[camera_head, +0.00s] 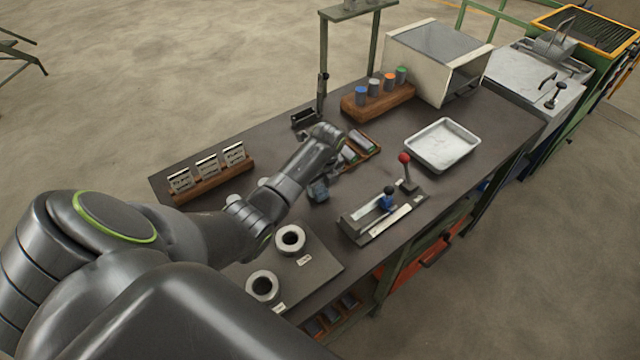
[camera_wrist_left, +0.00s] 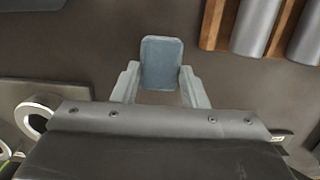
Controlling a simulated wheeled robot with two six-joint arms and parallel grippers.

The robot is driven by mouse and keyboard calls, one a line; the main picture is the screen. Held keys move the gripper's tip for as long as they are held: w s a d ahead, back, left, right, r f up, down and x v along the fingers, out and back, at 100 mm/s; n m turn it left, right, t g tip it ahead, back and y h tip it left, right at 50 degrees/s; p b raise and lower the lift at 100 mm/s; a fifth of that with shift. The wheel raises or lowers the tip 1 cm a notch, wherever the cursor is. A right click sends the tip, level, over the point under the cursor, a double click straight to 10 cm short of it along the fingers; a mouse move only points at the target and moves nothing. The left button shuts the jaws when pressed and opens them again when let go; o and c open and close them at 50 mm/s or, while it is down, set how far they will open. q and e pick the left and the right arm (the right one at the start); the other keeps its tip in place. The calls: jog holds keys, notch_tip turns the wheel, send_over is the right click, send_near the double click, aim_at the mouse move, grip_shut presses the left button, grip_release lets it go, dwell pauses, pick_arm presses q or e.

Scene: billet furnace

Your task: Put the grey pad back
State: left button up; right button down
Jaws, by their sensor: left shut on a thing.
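The grey pad (camera_wrist_left: 161,62) is a small blue-grey block with rounded corners. In the left wrist view it sits between the fingertips of my left gripper (camera_wrist_left: 160,78), which is shut on it. In the head view a small blue-grey shape, the pad or my left gripper (camera_head: 318,191), shows below my forearm over the middle of the dark bench. My forearm and wrist hide part of that area. I cannot tell how high the pad is above the bench. My right gripper is not in view.
A wooden rack with grey cylinders (camera_head: 361,149) is close by. A slide fixture with a red-knobbed lever (camera_head: 382,217), a white tray (camera_head: 442,144), a plate with two rings (camera_head: 312,268), a block of coloured pots (camera_head: 378,101) and a card holder (camera_head: 211,181) stand around.

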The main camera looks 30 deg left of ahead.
pick_arm(q)
jog(key=o, duration=1.3)
jog(key=shift+f, duration=0.1)
